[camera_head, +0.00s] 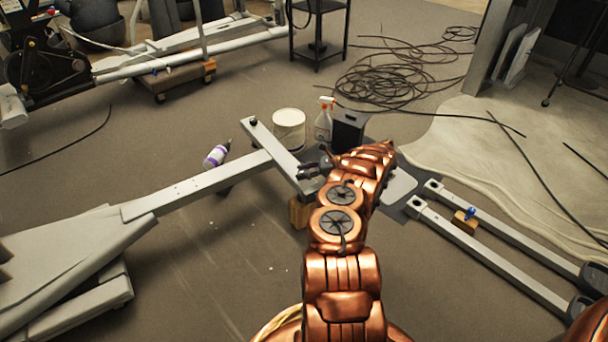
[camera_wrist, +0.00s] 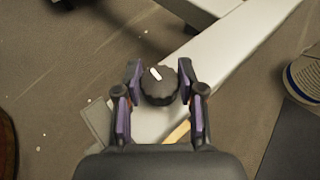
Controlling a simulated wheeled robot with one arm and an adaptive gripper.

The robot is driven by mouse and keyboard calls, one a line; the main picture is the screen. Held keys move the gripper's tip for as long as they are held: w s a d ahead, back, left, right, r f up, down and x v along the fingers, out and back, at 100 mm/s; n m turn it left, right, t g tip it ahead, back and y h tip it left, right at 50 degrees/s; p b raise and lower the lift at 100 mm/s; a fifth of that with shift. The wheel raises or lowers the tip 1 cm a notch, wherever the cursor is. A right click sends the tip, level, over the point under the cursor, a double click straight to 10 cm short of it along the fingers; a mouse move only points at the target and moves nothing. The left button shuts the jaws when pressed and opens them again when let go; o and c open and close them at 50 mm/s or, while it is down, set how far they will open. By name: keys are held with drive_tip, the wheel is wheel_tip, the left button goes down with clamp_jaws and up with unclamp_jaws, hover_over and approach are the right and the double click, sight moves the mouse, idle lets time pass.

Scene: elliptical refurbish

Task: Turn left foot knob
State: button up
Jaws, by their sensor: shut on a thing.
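In the wrist view, a round black foot knob (camera_wrist: 158,88) with ridged sides and a white mark on top sits on the end of a grey metal crossbar (camera_wrist: 215,50). The white mark points to the upper left. My gripper (camera_wrist: 159,84) has one purple-padded finger on each side of the knob and is shut on it. In the head view, my gripper (camera_head: 312,171) is at the near end of the crossbar (camera_head: 272,148), and the knob there is hidden behind my gripper and arm. Another black knob (camera_head: 253,122) shows at the crossbar's far end.
A white bucket (camera_head: 289,130), a spray bottle (camera_head: 323,120) and a black box (camera_head: 348,130) stand just behind the crossbar. A white and purple bottle (camera_head: 216,156) is by the long beam (camera_head: 195,187). A wooden block (camera_head: 300,212) is under the crossbar's near end. Cables (camera_head: 400,80) lie behind.

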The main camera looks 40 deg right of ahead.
drive_tip(key=shift+n+g+y+b, duration=0.3)
drive_tip(key=shift+n+y+b, duration=0.05)
drive_tip(key=shift+n+y, duration=0.05)
idle(0.4)
drive_tip(key=o, duration=1.2)
drive_tip(key=shift+c, duration=0.2)
drive_tip(key=v, duration=1.2)
drive_tip(key=shift+r, duration=0.1)
drive_tip(key=shift+a, duration=0.1)
